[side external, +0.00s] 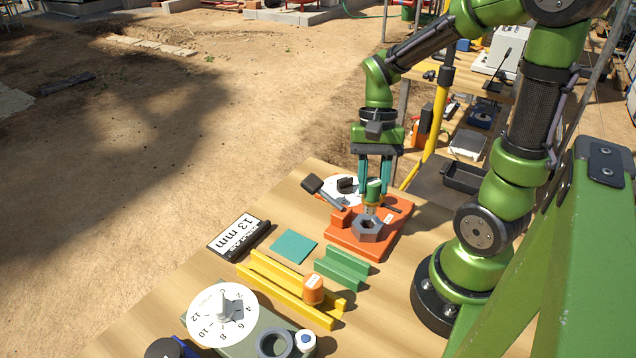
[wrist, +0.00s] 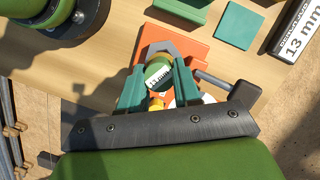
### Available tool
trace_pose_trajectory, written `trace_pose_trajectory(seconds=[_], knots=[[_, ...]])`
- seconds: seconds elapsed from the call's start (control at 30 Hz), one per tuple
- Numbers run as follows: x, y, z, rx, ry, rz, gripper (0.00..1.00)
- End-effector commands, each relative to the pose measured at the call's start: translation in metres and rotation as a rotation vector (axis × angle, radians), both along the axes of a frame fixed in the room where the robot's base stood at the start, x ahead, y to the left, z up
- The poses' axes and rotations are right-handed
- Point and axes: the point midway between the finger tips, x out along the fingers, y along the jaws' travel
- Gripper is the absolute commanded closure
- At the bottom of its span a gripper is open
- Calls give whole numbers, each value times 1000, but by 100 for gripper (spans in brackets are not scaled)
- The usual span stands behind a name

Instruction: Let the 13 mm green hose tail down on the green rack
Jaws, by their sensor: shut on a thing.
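My gripper (side external: 374,196) points down over the orange fixture, its teal fingers shut on the green hose tail (side external: 373,188). The tail is upright, with a brass-coloured part below its green body. In the wrist view the hose tail (wrist: 158,76) shows a "13 mm" label between the fingers (wrist: 158,88). Its lower end is close to the grey hex nut (side external: 368,229) on the orange fixture; I cannot tell whether they touch. The green rack (side external: 342,268) is an empty stepped channel on the table, in front of the fixture. Its edge also shows in the wrist view (wrist: 183,11).
A yellow rack (side external: 285,288) holds an orange fitting (side external: 313,289). A teal square (side external: 293,247) and a "13 mm" sign (side external: 238,235) lie to its left. A dark-headed lever (side external: 323,191) and white dial stand beside the fixture. A numbered dial (side external: 222,315) stands near the front.

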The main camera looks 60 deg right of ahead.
Motion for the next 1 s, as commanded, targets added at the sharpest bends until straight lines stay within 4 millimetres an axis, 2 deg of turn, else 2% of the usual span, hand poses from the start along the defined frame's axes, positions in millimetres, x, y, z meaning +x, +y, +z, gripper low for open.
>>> trace_pose_trajectory(seconds=[0.47, 0.57, 0.67, 0.9, 1.0], knots=[[0, 0, 0, 0, 0, 1, 100], [2, 7, 0, 0, -1, 33, 100], [7, 27, 2, -4, -7, 124, 100], [11, 87, 12, -7, -12, 408, 100], [9, 102, 16, -8, -11, 481, 100]])
